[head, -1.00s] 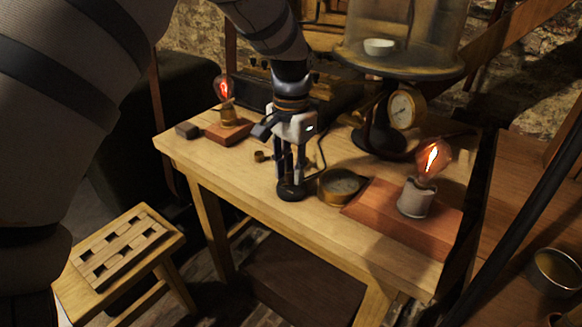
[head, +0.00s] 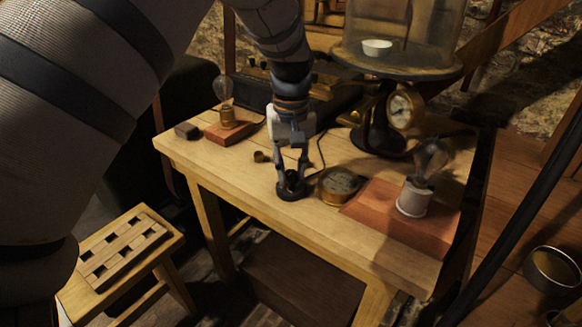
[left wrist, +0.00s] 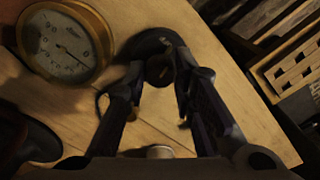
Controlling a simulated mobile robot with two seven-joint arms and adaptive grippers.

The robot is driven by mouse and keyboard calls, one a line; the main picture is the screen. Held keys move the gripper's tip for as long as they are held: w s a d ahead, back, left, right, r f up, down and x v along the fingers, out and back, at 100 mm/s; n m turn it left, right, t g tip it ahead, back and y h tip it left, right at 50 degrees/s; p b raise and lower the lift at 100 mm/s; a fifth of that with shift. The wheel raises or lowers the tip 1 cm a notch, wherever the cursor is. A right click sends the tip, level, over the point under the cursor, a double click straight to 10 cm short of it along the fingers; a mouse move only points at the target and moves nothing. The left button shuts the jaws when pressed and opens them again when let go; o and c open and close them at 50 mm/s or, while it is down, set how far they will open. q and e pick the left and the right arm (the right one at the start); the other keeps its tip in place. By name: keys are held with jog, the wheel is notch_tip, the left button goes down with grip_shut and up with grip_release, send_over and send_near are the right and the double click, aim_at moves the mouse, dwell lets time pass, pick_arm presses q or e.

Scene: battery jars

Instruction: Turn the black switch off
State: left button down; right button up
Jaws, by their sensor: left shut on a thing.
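The black switch (head: 291,194) has a round dark base and stands near the front edge of the wooden table. It also shows in the left wrist view (left wrist: 148,43), its knob between my fingertips. My left gripper (head: 292,176) points down at it from above, shut on the knob. The fingers partly hide the knob, so I cannot tell its exact angle. The left bulb (head: 224,88) on its small wooden block and the right bulb (head: 430,158) in its white holder are both dark. My right gripper is not in view.
A brass dial gauge (head: 340,185) lies close to the right of the switch. A reddish board (head: 375,205) carries the right bulb. Behind stands a glass bell jar (head: 440,35) on a dark stand. A slotted stool (head: 130,220) is at lower left. The table's front right (head: 390,260) is clear.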

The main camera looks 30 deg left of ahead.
aim_at(291, 172)
pick_arm(q)
jog(key=n, duration=0.6)
jog(key=shift+n, duration=0.4)
dwell(0.4)
jog(key=c, duration=1.3)
grip_release()
jog(key=shift+c, duration=0.2)
notch_tip(291, 172, up, 12)
